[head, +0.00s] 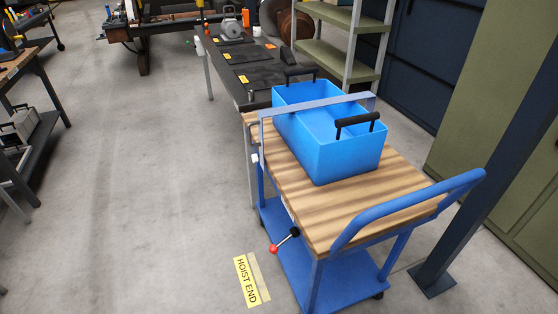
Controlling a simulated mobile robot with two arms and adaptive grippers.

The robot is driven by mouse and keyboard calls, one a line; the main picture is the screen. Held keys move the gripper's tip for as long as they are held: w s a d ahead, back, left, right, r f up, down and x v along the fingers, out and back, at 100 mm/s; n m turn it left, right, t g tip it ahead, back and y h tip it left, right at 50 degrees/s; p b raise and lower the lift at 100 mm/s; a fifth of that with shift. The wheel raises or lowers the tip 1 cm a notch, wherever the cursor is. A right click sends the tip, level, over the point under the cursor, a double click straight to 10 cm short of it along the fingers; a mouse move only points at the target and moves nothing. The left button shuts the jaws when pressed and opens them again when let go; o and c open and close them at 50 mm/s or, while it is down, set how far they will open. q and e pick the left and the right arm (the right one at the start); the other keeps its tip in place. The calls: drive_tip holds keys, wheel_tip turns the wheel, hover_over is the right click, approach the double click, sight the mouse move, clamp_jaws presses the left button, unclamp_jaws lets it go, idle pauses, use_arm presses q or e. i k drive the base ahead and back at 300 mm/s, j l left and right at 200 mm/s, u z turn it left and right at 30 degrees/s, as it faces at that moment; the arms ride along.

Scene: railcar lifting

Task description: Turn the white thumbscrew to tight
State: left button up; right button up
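A small white knob (255,158), which looks like the white thumbscrew, sits at the left side of the cart near the foot of a grey bar (318,104). It is too small to tell how far it is turned. The grey bar crosses over a blue tote (345,160) with two black handles. The tote stands on the wooden top (315,215) of a blue cart. Neither of my grippers is in view.
A lever with a red ball (273,248) sticks out from the cart's left side. A blue push handle (410,208) rises at its near end. A dark bench (262,75) stands behind the cart, and a dark post (470,190) at right. The floor at left is clear.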

sight(255, 157)
drive_tip(key=i+j+z, duration=0.15)
drive_tip(key=z, duration=0.25)
drive_tip(key=i+j+z, duration=0.1)
drive_tip(key=j+z, duration=0.15)
drive_tip(key=z, duration=0.15)
drive_tip(key=i+j+z, duration=0.1)
drive_tip(key=j+z, duration=0.2)
drive_tip(key=z, duration=0.15)
